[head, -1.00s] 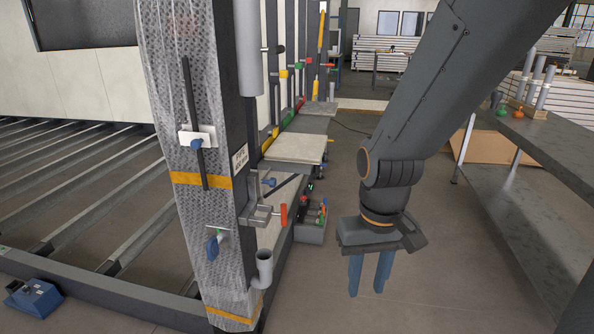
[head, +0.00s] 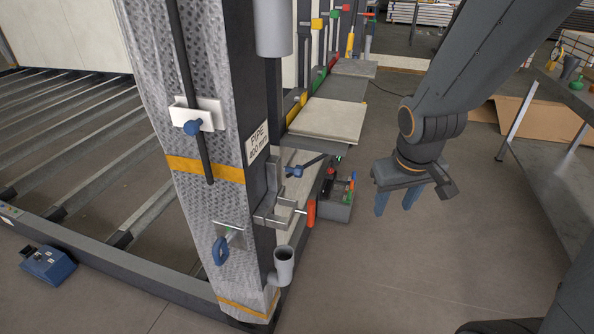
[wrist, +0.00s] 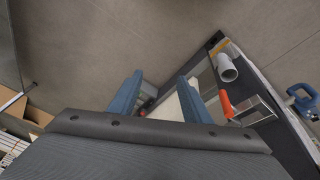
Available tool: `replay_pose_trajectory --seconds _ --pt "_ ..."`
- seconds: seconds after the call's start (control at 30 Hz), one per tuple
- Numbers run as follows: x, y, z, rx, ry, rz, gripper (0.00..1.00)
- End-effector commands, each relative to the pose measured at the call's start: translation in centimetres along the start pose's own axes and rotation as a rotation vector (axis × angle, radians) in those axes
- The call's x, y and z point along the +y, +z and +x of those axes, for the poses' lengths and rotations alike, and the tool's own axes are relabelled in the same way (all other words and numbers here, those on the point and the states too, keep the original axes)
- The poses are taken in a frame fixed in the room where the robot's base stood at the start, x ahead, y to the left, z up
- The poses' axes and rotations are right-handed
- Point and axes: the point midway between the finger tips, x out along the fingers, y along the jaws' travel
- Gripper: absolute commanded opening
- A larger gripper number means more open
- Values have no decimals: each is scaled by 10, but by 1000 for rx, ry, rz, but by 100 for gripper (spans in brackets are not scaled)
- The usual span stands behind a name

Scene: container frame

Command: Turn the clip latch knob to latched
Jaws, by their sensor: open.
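Several blue parts are on or by the wrapped post (head: 205,85); I cannot tell for sure which is the clip latch knob. One blue knob (head: 193,127) sits on a white plate (head: 207,109) over a dark vertical bar. A blue loop handle (head: 220,250) hangs lower on the same face; it also shows in the wrist view (wrist: 300,97). A small blue knob (head: 295,171) with a dark lever is on the side beyond the post. My gripper (head: 396,204) is open and empty, right of the post and apart from it, fingers pointing down.
An orange-red handle (head: 311,212) on a metal bracket and a grey pipe cup (head: 284,265) stick out from the post's right side. A grey box (head: 338,205) with coloured items is behind. A bench (head: 568,105) stands at right. Floor between is free.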

Motion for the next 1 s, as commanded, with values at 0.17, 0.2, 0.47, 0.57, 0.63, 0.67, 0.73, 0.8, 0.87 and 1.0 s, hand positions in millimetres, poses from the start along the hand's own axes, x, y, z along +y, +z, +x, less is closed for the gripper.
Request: replay_pose_trajectory --seconds 0.17,0.2,0.47,0.57,0.63,0.67,0.73,0.8,0.87,1.0 --pt "15 -92 53 330 15 -223 44" --pt "12 -110 60 404 1 -276 44" --pt "-46 -178 77 864 -243 -589 44" --pt "-74 -176 72 1018 -400 -676 44" --pt "-88 -168 65 1109 -514 -719 44" --pt "-94 -163 61 1143 -562 -735 44" --pt "-103 -151 53 1211 -666 -758 44" --pt "-109 -140 45 1262 -754 -773 44" --pt "-111 -132 39 1293 -811 -778 44" --pt "-115 -123 31 1328 -883 -785 44"
